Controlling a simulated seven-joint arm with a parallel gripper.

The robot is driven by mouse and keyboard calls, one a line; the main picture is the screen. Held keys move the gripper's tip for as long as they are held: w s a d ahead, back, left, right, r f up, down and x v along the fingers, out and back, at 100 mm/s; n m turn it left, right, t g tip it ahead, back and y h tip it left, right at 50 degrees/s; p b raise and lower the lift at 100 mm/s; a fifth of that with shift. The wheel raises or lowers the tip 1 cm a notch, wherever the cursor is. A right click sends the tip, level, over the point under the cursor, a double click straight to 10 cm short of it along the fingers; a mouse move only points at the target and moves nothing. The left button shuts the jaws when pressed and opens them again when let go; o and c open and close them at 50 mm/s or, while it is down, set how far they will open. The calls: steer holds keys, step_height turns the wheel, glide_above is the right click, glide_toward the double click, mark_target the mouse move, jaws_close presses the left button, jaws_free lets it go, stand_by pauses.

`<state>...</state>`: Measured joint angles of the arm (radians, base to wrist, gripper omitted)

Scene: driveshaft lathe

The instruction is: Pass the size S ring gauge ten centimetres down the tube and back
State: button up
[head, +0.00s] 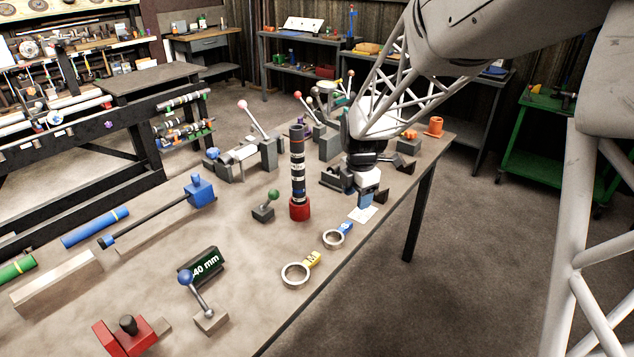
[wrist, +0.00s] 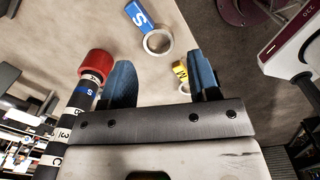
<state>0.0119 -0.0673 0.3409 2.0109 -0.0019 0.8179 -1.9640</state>
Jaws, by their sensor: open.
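The size S ring gauge, a silver ring with a blue tag (head: 344,229), lies flat on the bench near its front edge. In the wrist view its blue tag (wrist: 141,17) shows a white S, with the ring beyond the fingertips. The tube (head: 297,165) stands upright in a red base, black with white bands. It also shows at the left of the wrist view (wrist: 76,112), with a blue S band beside the red base. My gripper (head: 367,200) hangs above the bench, right of the tube and behind the ring. Its fingers (wrist: 162,75) are apart and empty.
A second ring gauge with a yellow tag (head: 313,258) lies nearer along the front edge. A green-knobbed lever (head: 266,207) stands left of the tube. A 40 mm sign (head: 202,266) and a blue-knobbed lever (head: 199,299) stand nearer. Open floor lies beyond the bench edge.

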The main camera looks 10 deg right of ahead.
mark_target(339, 234)
steer(key=w+f+n, duration=0.4)
steer(key=w+f, duration=0.1)
steer(key=f, duration=0.1)
steer(key=shift+w+n, duration=0.3)
steer(key=shift+w, duration=0.1)
steer(key=shift+f, duration=1.3)
steer(key=shift+s+f, duration=0.15)
steer(key=shift+f, duration=2.45)
jaws_close()
